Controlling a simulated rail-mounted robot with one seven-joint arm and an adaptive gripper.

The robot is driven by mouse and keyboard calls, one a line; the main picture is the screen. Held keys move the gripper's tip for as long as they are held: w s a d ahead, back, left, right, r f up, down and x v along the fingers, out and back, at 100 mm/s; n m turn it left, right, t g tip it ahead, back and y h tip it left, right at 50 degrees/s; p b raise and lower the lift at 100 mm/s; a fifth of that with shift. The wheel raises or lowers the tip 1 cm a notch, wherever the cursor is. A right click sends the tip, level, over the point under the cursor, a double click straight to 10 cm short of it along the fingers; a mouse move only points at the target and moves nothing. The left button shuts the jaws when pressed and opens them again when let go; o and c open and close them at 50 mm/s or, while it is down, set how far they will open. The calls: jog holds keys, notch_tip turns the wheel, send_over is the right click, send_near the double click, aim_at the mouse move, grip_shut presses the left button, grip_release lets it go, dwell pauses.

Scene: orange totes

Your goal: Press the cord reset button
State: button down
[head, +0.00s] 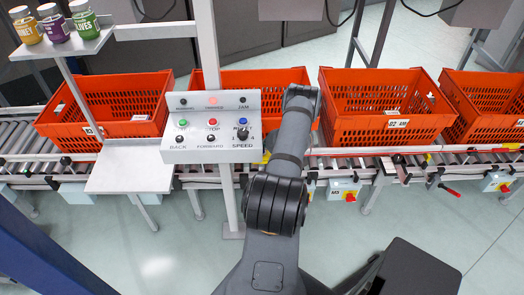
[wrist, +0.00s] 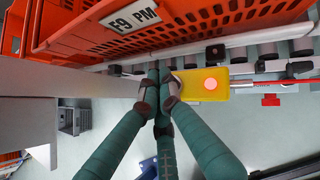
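I take this to be the cord reset button, though I see no label. My gripper (wrist: 158,95) has dark teal fingers with grey tips. The tips are drawn together with nothing between them, left of the button; one tip overlaps the left part of the box. I cannot tell whether it touches. In the head view, a small yellow patch (head: 265,158) shows beside my arm, and my gripper is hidden behind the arm.
Orange totes (head: 387,127) stand along the roller conveyor (head: 20,128). A control panel (head: 212,152) on a post (head: 206,40) stands left of my arm, beside a white shelf (head: 130,178).

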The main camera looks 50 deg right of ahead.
aim_at(264, 151)
dwell(0.7)
jog(key=shift+f+b, duration=0.45)
jog(key=shift+b, duration=0.15)
jog(key=shift+f+b, duration=0.45)
jog(key=shift+b, duration=0.05)
dwell(0.5)
jog(key=shift+r, duration=0.1)
jog(key=shift+r+p, duration=0.55)
jog(key=shift+r, duration=0.25)
jog(key=shift+r, duration=0.1)
jog(key=shift+r+p, duration=1.7)
jog(key=shift+r, duration=0.75)
jog(key=shift+f, duration=0.1)
